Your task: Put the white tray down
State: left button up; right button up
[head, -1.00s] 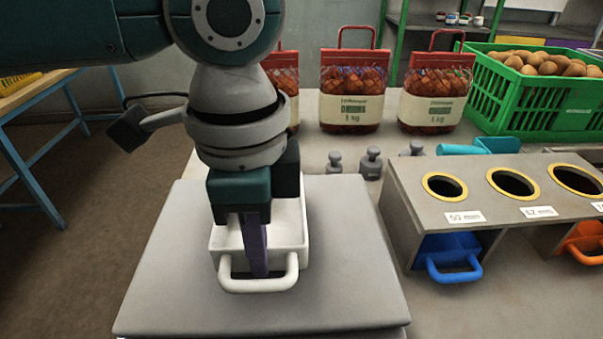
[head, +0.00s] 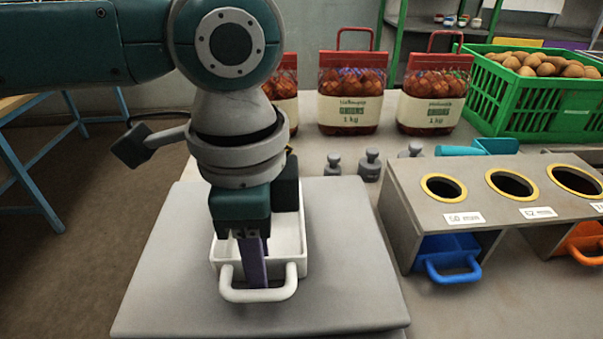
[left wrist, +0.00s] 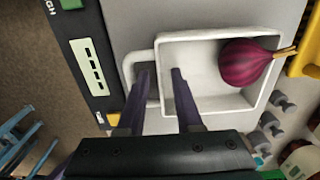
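The white tray (head: 289,230) is on the grey platform (head: 350,240), its looped handle (head: 258,294) towards me; it seems to rest flat there. In the left wrist view the white tray (left wrist: 210,36) holds one red onion (left wrist: 246,64) at its far side from the handle. My left gripper (head: 254,284) points down at the handle side of the tray. In the left wrist view its two purple fingers (left wrist: 160,76) are apart, one on each side of the tray's handle-side wall, with space between. My right gripper is in neither view.
Red-topped onion sacks (head: 350,95) and a green crate (head: 535,100) of brown produce stand behind. Small grey weights (head: 370,165) stand behind the platform. A grey sizing stand (head: 470,200) with round holes and a blue scoop (head: 447,258) is close on the right.

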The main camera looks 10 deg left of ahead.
pick_arm(q)
notch_tip(320, 180, up, 12)
jog(key=s+d+f+n+t+h, duration=0.2)
jog(key=s+d+f+n+h, duration=0.25)
jog(key=s+d+f, duration=0.25)
jog(key=s+a+f+n, duration=0.1)
jog(key=a+n, duration=0.1)
jog(key=s+a+f+n+t+y, duration=0.1)
jog(key=a, duration=0.2)
jog(key=s+a+f+n, duration=0.1)
jog(key=s+a+n, duration=0.1)
jog(key=a, duration=0.1)
jog(key=shift+f+n+t+y, duration=0.25)
jog(key=shift+f+n+t, duration=0.1)
jog(key=shift+f+t, duration=0.05)
jog(key=s+a+n+y, duration=0.1)
jog(key=a, duration=0.1)
jog(key=s+a+f+y, duration=0.1)
jog(key=s+a, duration=0.1)
jog(key=a, duration=0.1)
jog(key=s+a+n, duration=0.1)
jog(key=a, duration=0.1)
jog(key=shift+s+a+f+n+y, duration=0.15)
jog(key=shift+a+n+y, duration=0.15)
jog(key=shift+y, duration=0.1)
